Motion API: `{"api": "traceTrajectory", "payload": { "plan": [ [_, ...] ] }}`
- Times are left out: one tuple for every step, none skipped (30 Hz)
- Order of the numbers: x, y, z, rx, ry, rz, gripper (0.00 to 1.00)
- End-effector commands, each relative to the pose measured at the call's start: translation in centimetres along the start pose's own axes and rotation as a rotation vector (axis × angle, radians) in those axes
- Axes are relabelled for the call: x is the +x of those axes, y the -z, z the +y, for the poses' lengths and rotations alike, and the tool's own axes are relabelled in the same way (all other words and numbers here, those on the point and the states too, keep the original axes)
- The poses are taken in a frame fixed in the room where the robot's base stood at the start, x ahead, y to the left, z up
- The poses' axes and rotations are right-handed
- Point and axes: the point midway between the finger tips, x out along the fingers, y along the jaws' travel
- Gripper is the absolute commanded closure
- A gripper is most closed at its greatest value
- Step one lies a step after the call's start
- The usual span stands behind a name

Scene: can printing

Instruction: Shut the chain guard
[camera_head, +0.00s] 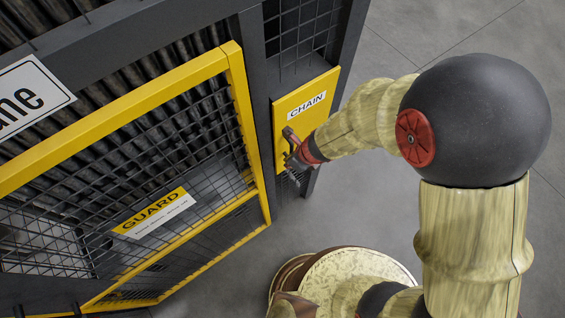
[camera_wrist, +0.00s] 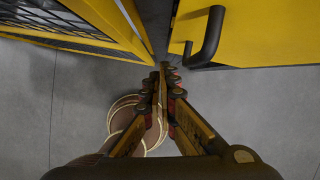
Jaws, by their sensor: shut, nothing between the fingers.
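The chain guard is a yellow panel (camera_head: 285,112) with a white CHAIN label, on the narrow right part of the dark machine frame. In the wrist view its yellow face (camera_wrist: 262,30) fills the upper right, with a dark bar handle (camera_wrist: 208,38) on it. My gripper (camera_head: 293,174) is in front of the panel's lower part in the head view. In the wrist view the shut, empty fingertips (camera_wrist: 168,70) are below and left of the handle, near the panel's edge. I cannot tell whether they touch it, or how far the panel stands open.
A yellow-framed mesh door (camera_head: 243,120) with a GUARD sign (camera_head: 153,213) is left of the chain panel; its frame also shows in the wrist view (camera_wrist: 105,20). A dark post (camera_head: 252,75) stands between them. Grey floor (camera_head: 385,200) is clear to the right.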

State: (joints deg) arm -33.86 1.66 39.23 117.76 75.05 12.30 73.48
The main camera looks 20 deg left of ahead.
Motion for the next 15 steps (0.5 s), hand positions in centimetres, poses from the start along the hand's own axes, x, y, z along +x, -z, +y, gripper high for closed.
{"api": "traceTrajectory", "payload": {
  "plan": [
    [-1.5,-0.5,0.0,-0.002,0.003,-0.006,1.00],
    [-2.1,-0.5,0.1,-0.002,0.002,-0.005,1.00],
    [-2.9,-0.5,0.2,-0.003,0.003,-0.006,1.00],
    [-3.4,-0.5,0.2,-0.002,0.002,-0.005,1.00],
    [-4.0,-0.5,0.3,-0.002,0.002,-0.005,1.00],
    [-4.7,-0.5,0.4,-0.003,0.002,-0.005,1.00],
    [-5.3,-0.5,0.5,-0.003,0.002,-0.005,1.00],
    [-5.8,-0.5,0.5,-0.003,0.001,-0.005,1.00],
    [-6.5,-0.5,0.6,-0.002,0.001,-0.005,1.00],
    [-7.0,-0.5,0.6,-0.003,0.001,-0.005,1.00],
    [-7.5,-0.5,0.7,-0.003,0.001,-0.004,1.00],
    [-8.0,-0.4,0.7,-0.001,0.001,-0.004,1.00],
    [-8.3,-0.4,0.7,-0.002,0.001,-0.004,1.00],
    [-8.6,-0.4,0.8,-0.003,0.001,-0.004,1.00],
    [-8.9,-0.4,0.8,-0.002,0.001,-0.003,1.00]
  ]
}}
